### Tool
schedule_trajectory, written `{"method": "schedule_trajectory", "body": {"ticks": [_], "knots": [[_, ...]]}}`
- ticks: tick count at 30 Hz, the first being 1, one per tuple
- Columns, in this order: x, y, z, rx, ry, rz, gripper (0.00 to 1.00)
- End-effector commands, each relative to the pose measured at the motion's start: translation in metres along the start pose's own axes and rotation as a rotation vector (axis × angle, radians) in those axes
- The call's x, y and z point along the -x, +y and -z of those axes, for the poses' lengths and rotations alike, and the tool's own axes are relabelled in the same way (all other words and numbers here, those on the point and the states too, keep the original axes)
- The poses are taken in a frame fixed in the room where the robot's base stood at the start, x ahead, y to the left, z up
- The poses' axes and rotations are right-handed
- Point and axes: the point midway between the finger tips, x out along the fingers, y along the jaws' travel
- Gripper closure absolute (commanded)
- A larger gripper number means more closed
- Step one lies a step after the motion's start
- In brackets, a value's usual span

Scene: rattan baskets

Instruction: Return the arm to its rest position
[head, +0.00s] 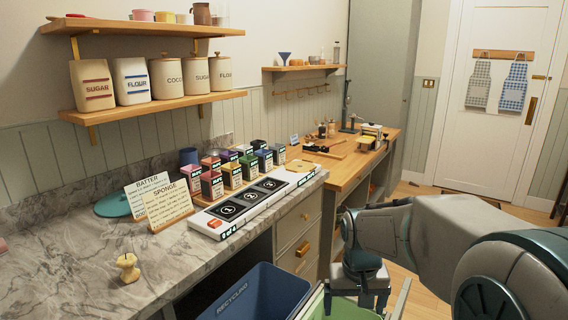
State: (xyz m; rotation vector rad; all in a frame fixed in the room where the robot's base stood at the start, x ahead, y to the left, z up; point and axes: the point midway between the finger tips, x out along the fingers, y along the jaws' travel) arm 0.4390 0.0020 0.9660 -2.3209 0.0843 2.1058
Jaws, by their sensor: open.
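My arm (430,232) reaches in from the right side of the head view, its grey links bent at the elbow. My gripper (358,298) hangs at its end, pointing down at the lower middle right. It is open, and I see nothing held in it. It is in front of the wooden drawers and appears over or beside a green bin (338,310); the exact gap is unclear. The lower ends of the fingers are partly hard to make out.
A blue recycling bin (232,307) stands left of the gripper. A marble counter (70,262) carries an apple core (127,268), recipe cards (158,204), several coloured boxes and a white panel (282,197). A wooden workbench (345,166) stands behind. Open floor lies toward the door (505,110).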

Motion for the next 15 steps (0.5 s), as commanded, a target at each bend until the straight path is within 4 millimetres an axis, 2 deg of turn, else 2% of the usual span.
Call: {"method": "schedule_trajectory", "body": {"ticks": [1, 6, 15], "knots": [[0.014, 0.001, -0.012, 0.002, 0.017, -0.001, 0.1], [0.04, 0.004, -0.051, 0.008, 0.059, 0.001, 0.1], [0.066, 0.008, -0.115, 0.016, 0.127, 0.024, 0.1]]}}
